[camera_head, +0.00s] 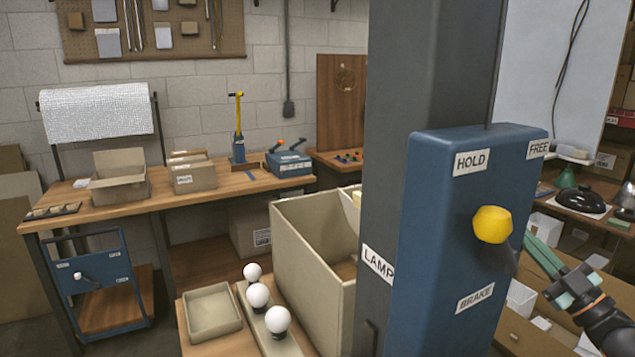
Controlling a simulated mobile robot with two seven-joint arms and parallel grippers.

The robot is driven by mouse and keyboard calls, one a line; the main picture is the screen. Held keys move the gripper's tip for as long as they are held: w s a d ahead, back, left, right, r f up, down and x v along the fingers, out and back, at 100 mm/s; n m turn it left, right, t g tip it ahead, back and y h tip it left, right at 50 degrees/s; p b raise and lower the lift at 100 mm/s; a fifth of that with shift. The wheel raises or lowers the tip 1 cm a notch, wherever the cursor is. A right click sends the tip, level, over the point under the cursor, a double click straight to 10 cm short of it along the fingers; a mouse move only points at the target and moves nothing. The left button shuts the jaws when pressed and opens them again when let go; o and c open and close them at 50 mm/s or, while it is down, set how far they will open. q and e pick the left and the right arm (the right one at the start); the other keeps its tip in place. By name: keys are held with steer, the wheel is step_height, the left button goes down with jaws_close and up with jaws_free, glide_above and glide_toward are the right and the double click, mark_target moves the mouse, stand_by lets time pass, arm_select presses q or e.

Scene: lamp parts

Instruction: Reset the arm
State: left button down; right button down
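A blue box (440,230) on a dark grey column (400,130) fills the right centre. It carries the labels HOLD (472,162), FREE (538,149) and BRAKE (474,298). A yellow knob (492,224) on a dark lever sticks out from its front face, between the labels. My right gripper (541,258) comes in from the lower right, its greenish fingers pointing up and left towards the knob. A gap shows between the fingers and the knob. Whether the fingers are open or shut is unclear. My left gripper is not in view.
A large beige bin (310,240) stands left of the column, with several white bulbs (258,295) and a shallow tray (212,312) beside it. A wooden bench (200,195) with boxes runs along the back wall. A blue panel cart (90,268) stands at left.

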steer(key=w+d+f+m+g+h, duration=0.2)
steer(key=d+f+m+g+h, duration=0.45)
steer(key=d+f+h, duration=0.8)
steer(key=s+a+f+g+y, duration=0.15)
steer(key=s+a+f, duration=0.25)
steer(key=a+f, duration=0.55)
steer(key=s+a+f+g+y, duration=0.15)
steer(key=s+a+f, duration=0.35)
steer(key=a+f, duration=0.5)
steer(key=s+a+f+m+g+y, duration=0.1)
steer(key=s+a+f, duration=0.4)
steer(key=s+a, duration=0.5)
steer(key=s+a+f+m+g+y, duration=0.1)
steer(key=s+a+f+m+y, duration=0.2)
steer(key=s+a, duration=0.7)
step_height(320, 180, down, 3)
steer(key=shift+s+r, duration=0.15)
steer(key=shift+s, duration=0.05)
steer(key=shift+g, duration=0.25)
